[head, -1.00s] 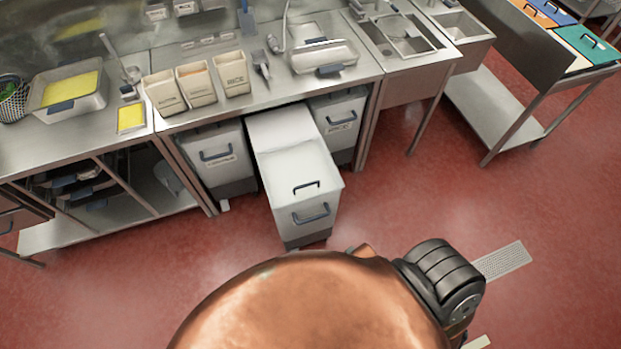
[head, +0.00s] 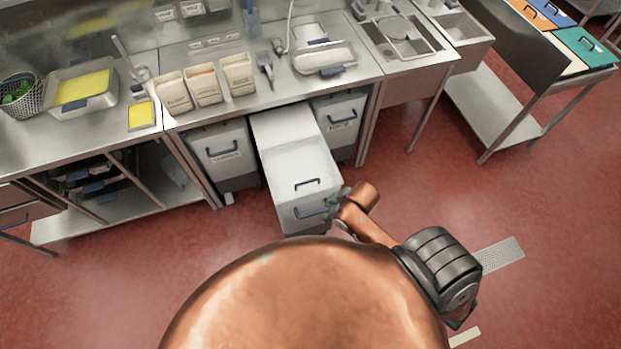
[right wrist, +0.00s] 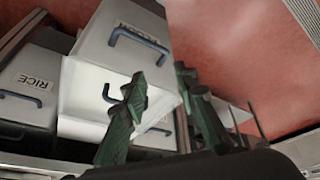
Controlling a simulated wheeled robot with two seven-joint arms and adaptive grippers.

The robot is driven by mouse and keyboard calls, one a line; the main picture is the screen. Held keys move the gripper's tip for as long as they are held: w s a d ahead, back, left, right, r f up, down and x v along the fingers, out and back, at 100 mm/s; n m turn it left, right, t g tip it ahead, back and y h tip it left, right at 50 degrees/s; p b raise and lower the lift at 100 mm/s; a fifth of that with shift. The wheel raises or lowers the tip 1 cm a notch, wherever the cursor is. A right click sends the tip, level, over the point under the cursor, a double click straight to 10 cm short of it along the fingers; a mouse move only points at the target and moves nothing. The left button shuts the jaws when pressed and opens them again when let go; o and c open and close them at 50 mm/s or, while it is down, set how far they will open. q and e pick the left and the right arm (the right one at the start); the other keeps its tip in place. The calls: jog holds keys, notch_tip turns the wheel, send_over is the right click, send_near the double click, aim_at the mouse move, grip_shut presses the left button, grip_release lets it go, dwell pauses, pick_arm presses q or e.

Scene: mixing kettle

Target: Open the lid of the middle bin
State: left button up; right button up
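The middle bin (head: 300,172) stands pulled forward from under the steel counter. Its white lid lies flat on top, with a dark handle (head: 307,184) near the front of the lid. A blue handle (head: 311,213) is on the bin's front face. My right gripper (head: 335,201) is at the bin's front right corner in the head view, close to the front handle; contact cannot be told. In the right wrist view its two green fingers (right wrist: 162,108) are spread apart with nothing between them, and the bin (right wrist: 110,50) shows behind. My left gripper is not in view.
A left bin (head: 222,152) and a right bin (head: 341,116) stand under the counter on either side. The counter (head: 215,118) carries several containers and utensils. Red floor is open to the right, up to a steel cart (head: 535,70).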

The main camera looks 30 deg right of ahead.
jog(key=w+n+y, duration=0.2)
jog(key=w+n, duration=0.4)
jog(key=w, duration=0.2)
jog(key=n+g, duration=0.1)
jog(key=n, duration=0.2)
send_near(308, 182)
jog(key=x, duration=0.8)
jog(key=shift+d, duration=0.15)
grip_shut()
